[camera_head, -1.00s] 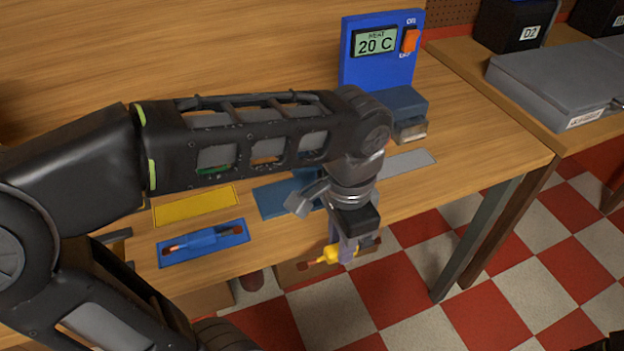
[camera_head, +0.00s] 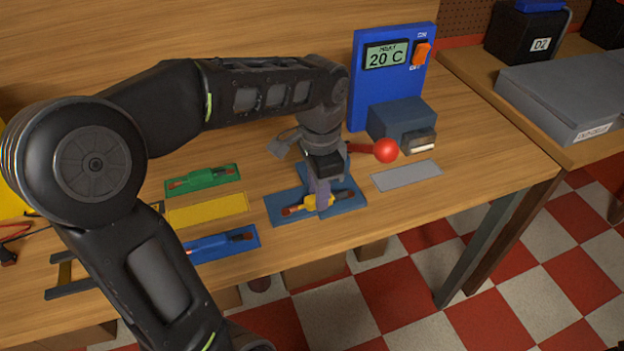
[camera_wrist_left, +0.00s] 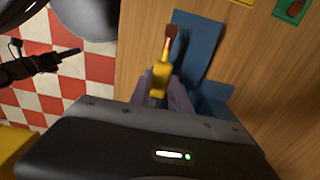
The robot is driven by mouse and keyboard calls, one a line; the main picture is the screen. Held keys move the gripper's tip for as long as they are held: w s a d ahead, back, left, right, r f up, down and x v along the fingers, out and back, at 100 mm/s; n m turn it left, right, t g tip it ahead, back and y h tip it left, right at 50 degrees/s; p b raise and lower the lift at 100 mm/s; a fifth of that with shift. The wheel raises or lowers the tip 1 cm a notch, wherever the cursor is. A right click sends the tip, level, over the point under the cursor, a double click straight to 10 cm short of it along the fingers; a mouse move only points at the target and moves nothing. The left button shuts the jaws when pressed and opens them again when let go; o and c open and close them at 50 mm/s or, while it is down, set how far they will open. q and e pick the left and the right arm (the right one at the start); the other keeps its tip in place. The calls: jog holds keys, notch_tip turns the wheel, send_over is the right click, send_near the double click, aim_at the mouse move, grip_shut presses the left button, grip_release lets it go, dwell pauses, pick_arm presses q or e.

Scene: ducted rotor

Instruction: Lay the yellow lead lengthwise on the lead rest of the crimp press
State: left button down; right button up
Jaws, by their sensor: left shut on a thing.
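The yellow lead (camera_head: 306,203) has a yellow middle and brown-red ends. My left gripper (camera_head: 321,206) is shut on its middle, and the lead also shows between the fingers in the left wrist view (camera_wrist_left: 160,76). In the head view the lead lies over the dark blue plate of what looks like the crimp press (camera_head: 283,213), roughly along its length. I cannot tell whether it touches the plate. A red ball-ended lever (camera_head: 385,151) stands behind; my wrist hides much of the press. A dark shape at the left of the wrist view may be my right gripper (camera_wrist_left: 66,53).
A blue heater box reading 20 C (camera_head: 391,70) stands behind right. A grey mat (camera_head: 406,176) lies empty. A yellow mat (camera_head: 207,210) is empty. A green lead (camera_head: 200,179) and a blue lead (camera_head: 221,243) lie on their mats to the left.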

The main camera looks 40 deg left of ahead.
pick_arm(q)
jog(key=shift+w+a+r+p, duration=0.1)
jog(key=shift+w+a+p, duration=0.25)
jog(key=shift+a, duration=0.3)
jog(key=shift+w+a+p, duration=0.1)
jog(key=shift+w+a, duration=0.35)
jog(key=shift+a, duration=0.15)
jog(key=shift+w+a+f, duration=0.25)
jog(key=shift+a+f, duration=0.15)
jog(key=shift+f, duration=0.45)
jog(key=shift+f, duration=0.1)
jog(key=shift+f, duration=0.15)
jog(key=c, duration=1.2)
grip_release()
